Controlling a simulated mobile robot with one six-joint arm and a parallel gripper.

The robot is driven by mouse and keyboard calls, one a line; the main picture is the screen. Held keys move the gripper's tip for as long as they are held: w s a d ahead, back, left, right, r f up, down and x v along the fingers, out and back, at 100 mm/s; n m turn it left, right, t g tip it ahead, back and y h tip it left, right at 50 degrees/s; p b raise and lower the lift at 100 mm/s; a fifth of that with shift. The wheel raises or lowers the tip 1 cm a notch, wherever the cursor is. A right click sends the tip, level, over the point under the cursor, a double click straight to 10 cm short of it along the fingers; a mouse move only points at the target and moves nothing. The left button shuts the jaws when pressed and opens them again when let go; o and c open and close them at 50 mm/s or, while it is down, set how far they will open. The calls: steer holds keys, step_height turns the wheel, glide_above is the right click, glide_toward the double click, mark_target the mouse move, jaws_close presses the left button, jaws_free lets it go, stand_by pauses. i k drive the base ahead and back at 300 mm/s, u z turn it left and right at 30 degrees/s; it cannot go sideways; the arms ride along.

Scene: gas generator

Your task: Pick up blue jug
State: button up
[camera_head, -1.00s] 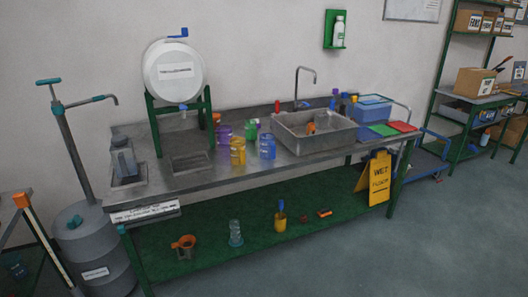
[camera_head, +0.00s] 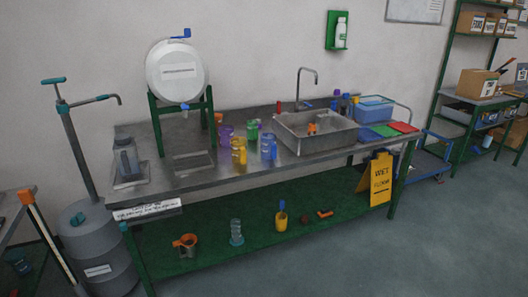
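A blue jug (camera_head: 268,147) stands upright on the metal counter (camera_head: 220,172). It is in front of the sink's left end. A yellow jug (camera_head: 238,150) stands just to its left, a purple jug (camera_head: 225,136) is behind to the left, and a green one (camera_head: 253,129) is behind it. My gripper is not in view.
A sink (camera_head: 315,143) with a tap takes up the counter's right half. A white drum (camera_head: 175,72) on a green stand is at the back left. A yellow wet-floor sign (camera_head: 381,179) stands at the counter's right end. The lower green shelf (camera_head: 205,258) holds several small items. Floor in front right is clear.

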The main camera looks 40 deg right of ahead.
mark_target(268, 141)
steer(key=z, duration=0.05)
steer(key=i, duration=1)
steer(key=u, duration=0.05)
